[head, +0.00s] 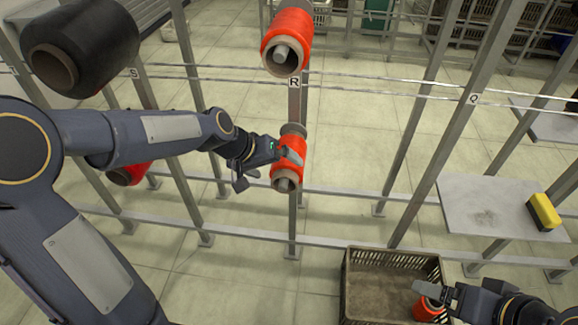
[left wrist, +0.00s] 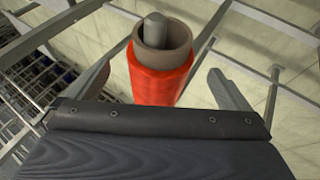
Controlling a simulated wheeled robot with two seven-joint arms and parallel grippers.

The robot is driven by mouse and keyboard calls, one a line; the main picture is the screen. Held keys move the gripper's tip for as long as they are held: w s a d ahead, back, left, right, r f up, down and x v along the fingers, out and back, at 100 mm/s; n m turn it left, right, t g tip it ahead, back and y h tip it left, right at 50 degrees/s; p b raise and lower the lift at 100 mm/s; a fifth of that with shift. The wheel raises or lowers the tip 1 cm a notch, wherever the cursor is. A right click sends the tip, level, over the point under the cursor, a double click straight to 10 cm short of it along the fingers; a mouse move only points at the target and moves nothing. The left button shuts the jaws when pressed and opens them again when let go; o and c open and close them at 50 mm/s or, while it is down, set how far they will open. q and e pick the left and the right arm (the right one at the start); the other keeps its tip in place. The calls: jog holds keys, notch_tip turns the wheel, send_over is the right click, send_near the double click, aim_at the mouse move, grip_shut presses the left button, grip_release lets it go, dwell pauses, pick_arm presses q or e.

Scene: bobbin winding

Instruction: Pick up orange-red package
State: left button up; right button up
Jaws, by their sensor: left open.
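An orange-red package (head: 288,158) of yarn on a brown tube sits on a peg of the post marked R, at the lower position. My left gripper (head: 282,160) is at this package. In the left wrist view the package (left wrist: 160,85) stands between the two spread, open fingers, with the peg end showing in its tube. Another orange-red package (head: 287,42) hangs higher on the same post. My right gripper (head: 432,296) is low at the right, at an orange-red package (head: 427,309) in the crate; whether its fingers are shut on it is unclear.
A brown crate (head: 362,300) stands at the lower right. A grey shelf plate (head: 480,205) holds a yellow and black block (head: 543,212). A black package (head: 80,45) hangs at the upper left, and another red package (head: 128,174) is partly behind my left arm. Metal posts and rails cross the area.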

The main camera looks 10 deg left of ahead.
pick_arm(q)
jog(key=b+x, duration=0.1)
jog(key=x, duration=0.5)
jog(key=shift+w+d+f, duration=0.1)
jog(key=shift+w+f, duration=0.15)
jog(key=shift+w, duration=0.05)
jog(key=shift+r, duration=0.1)
jog(key=c, duration=1.1)
